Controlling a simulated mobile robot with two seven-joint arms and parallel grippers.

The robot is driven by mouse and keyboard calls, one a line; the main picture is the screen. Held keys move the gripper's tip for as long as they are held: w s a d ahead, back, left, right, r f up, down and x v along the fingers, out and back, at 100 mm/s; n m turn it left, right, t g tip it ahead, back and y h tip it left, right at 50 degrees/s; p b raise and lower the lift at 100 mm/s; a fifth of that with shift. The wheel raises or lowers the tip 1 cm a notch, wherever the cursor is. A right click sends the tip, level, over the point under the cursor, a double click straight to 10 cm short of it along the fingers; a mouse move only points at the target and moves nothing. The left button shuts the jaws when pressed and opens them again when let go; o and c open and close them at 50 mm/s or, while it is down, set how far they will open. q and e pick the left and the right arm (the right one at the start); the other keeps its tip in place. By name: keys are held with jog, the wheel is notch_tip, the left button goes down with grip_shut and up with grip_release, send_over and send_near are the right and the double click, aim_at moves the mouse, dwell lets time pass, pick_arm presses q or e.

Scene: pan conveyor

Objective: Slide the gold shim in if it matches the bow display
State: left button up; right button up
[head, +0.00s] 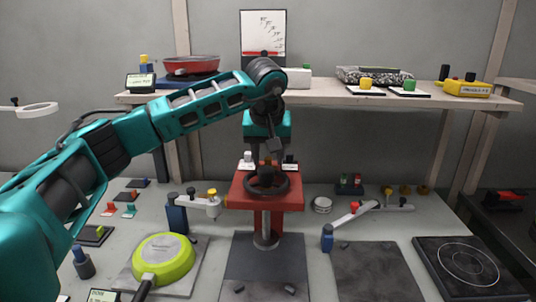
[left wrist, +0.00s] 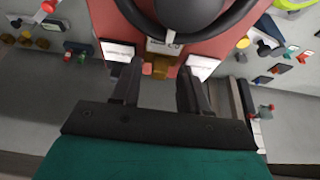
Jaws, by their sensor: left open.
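My left gripper (head: 268,148) points down over the back of a red press (head: 285,196) with a dark handwheel (head: 266,184). In the left wrist view its two fingers (left wrist: 159,72) are open, apart on either side of a small gold piece (left wrist: 161,73) with a salmon-coloured part beside it. This may be the gold shim; I cannot tell whether a finger touches it. The gripper hides it in the head view. Small green-lit displays stand on the shelf (head: 140,82) and at the lower left (head: 103,296); I cannot read them or tell which shows bow. My right gripper is out of view.
White cards flank the gold piece on the left (left wrist: 118,51) and right (left wrist: 203,66). A green pan (head: 164,257) lies at left, a hob (head: 470,262) at right. A shelf (head: 320,98) holds a red pan (head: 191,65) and a chart board (head: 262,32). Jointed gauge arms flank the press.

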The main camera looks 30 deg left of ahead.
pick_arm(q)
jog(key=v, duration=1.2)
jog(key=shift+s+r, duration=0.15)
jog(key=shift+r, duration=0.2)
